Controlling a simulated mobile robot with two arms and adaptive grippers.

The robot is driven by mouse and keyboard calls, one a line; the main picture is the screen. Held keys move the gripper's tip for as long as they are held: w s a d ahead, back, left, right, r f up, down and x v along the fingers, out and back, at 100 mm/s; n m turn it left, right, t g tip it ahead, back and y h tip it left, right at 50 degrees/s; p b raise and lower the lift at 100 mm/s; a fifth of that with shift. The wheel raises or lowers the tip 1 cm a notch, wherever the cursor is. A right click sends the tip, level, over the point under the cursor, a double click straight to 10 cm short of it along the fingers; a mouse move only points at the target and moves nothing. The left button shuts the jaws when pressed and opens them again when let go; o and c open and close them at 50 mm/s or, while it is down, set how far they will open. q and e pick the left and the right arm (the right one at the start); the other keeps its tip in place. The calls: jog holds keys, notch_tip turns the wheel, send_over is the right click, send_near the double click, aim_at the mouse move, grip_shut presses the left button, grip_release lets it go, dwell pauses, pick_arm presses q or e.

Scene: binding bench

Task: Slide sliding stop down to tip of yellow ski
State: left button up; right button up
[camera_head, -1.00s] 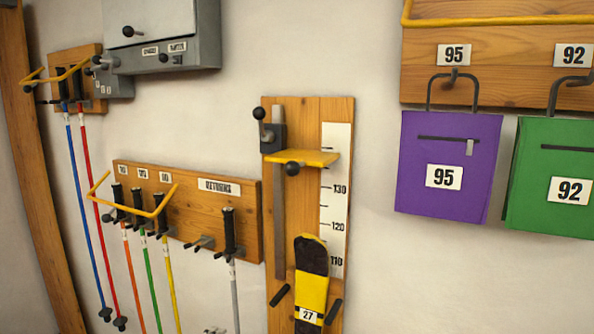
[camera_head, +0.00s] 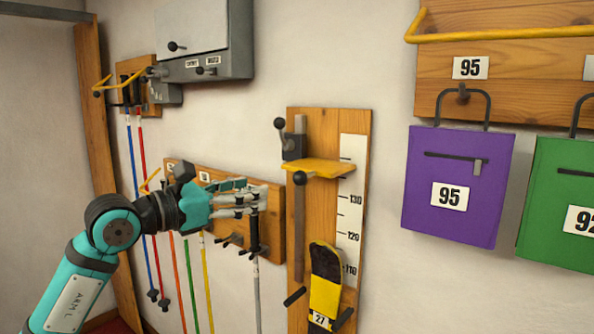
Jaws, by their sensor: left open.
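The yellow sliding stop (camera_head: 318,167) is a flat plate with a black knob on its front. It sits high on a grey rail on the wooden measuring board (camera_head: 356,120), a little above the 130 mark. The yellow and black ski (camera_head: 325,280) stands upright below it, its rounded black tip near the 120 mark, with a clear gap between tip and stop. My left gripper (camera_head: 252,197) is open and empty, to the left of the board and lower than the stop, in front of the pole rack. My right gripper is not in view.
A wooden rack (camera_head: 275,190) with several poles hangs behind my left gripper. A grey box (camera_head: 205,45) is at upper left. A purple bag (camera_head: 460,222) and a green bag (camera_head: 560,200) hang at right. Bare wall lies between board and bags.

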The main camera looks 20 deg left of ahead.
aim_at(296, 179)
pick_arm(q)
jog(key=p+x, duration=0.2)
jog(key=x, duration=0.3)
jog(key=p+x, duration=0.3)
jog(key=x, duration=0.3)
jog(key=shift+w+d+r, duration=0.1)
jog(key=shift+d+r, duration=0.15)
jog(key=shift+d, duration=0.3)
jog(key=shift+w+d, duration=0.3)
jog(key=shift+w, duration=0.05)
jog(key=shift+f, duration=0.1)
jog(key=c, duration=0.4)
grip_shut()
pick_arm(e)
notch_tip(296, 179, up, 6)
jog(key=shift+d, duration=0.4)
pick_arm(q)
jog(key=shift+w, duration=0.1)
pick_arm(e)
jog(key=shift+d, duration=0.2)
